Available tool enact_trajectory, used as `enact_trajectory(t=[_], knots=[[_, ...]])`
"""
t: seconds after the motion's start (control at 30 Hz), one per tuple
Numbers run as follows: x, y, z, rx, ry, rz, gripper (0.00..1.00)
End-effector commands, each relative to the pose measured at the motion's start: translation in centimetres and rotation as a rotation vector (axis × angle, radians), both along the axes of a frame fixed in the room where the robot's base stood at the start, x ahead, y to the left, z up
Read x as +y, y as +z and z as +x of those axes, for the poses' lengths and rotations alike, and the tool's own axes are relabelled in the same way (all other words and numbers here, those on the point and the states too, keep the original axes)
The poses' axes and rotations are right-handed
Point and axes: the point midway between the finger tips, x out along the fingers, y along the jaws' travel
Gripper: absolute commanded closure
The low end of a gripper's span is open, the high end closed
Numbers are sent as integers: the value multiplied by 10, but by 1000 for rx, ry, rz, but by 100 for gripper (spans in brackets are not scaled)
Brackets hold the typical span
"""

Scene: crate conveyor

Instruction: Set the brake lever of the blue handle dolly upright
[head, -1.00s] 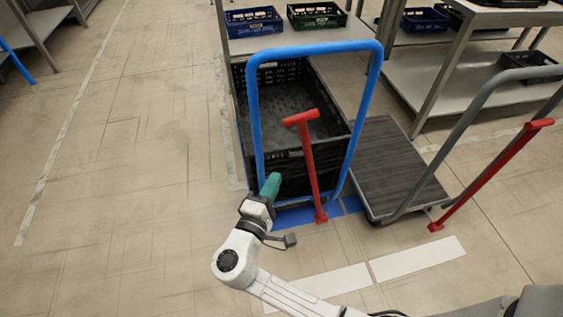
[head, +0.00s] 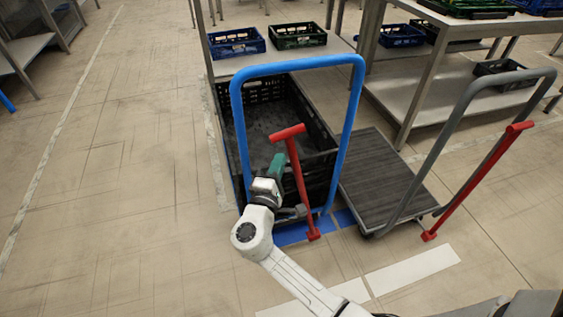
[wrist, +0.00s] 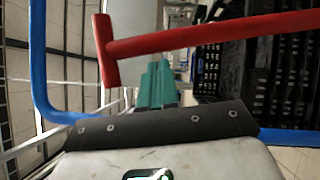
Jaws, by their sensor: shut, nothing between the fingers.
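The blue handle (head: 237,120) of the dolly rises as a tall hoop in front of a black crate. Its red brake lever (head: 300,190) has a T-shaped top and leans a little left at the top in the head view. My gripper (head: 278,161), with teal fingers, is shut and empty just left of the lever's upper shaft. In the wrist view the lever (wrist: 200,36) crosses sideways just above the fingertips (wrist: 156,64), and the blue handle (wrist: 40,60) runs along the left. I cannot tell whether the fingers touch the lever.
A grey-handled dolly (head: 385,185) stands to the right with its own strongly slanted red lever (head: 478,182). The black crate (head: 318,138) sits behind the blue handle. Metal tables with blue and green crates (head: 298,36) stand behind. The floor at the left is clear.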

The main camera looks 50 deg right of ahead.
Motion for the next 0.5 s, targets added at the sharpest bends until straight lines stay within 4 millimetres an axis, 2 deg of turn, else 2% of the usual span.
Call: enact_trajectory(t=[0.17, 0.5], knots=[[-8, 2, -3, 0, 1, -1, 100], [-9, 2, -4, -1, 1, 1, 100]])
